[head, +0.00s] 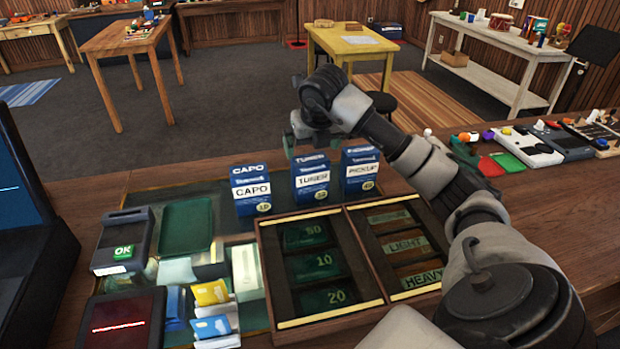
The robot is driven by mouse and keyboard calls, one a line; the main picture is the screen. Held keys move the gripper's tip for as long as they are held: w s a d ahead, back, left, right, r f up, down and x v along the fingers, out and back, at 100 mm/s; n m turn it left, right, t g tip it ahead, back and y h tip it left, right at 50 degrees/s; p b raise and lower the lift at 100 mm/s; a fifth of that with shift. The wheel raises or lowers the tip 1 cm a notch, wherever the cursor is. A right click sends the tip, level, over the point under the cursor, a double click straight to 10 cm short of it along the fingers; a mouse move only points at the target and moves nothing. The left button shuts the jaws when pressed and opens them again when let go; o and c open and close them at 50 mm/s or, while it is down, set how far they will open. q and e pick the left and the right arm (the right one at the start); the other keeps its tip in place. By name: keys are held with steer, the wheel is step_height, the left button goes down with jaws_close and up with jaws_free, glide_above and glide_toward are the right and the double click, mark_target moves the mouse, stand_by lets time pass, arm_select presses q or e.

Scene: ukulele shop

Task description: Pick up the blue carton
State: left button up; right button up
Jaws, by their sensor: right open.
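Three blue cartons with white label bands stand upright in a row at the back of the counter mat. They are the CAPO carton (250,190) at left, the TUNER carton (311,181) in the middle and the PICKUP carton (359,172) at right. My right gripper (314,146) is open and points down just above and behind the top of the TUNER carton. It partly covers that carton's upper edge. I cannot tell whether the fingers touch it. My left gripper is not in view.
A tray with labelled slots (320,318) lies in front of the cartons. A card terminal (122,242), a green dish (186,226) and card holders (213,325) sit at left. A dark screen (25,230) stands far left. Small gadgets (525,147) line the right side.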

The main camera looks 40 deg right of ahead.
mark_target(311, 159)
steer(key=x, duration=0.1)
steer(key=p+x, duration=0.1)
steer(key=x, duration=0.1)
steer(key=p+x, duration=0.1)
steer(key=x, duration=0.1)
steer(key=shift+s+f, duration=0.25)
steer(key=shift+f, duration=0.1)
steer(key=shift+w+f, duration=0.15)
steer(key=shift+f, duration=0.15)
steer(key=shift+c, duration=0.5)
steer(key=c, duration=0.8)
steer(key=shift+r, duration=0.1)
steer(key=shift+c, duration=0.2)
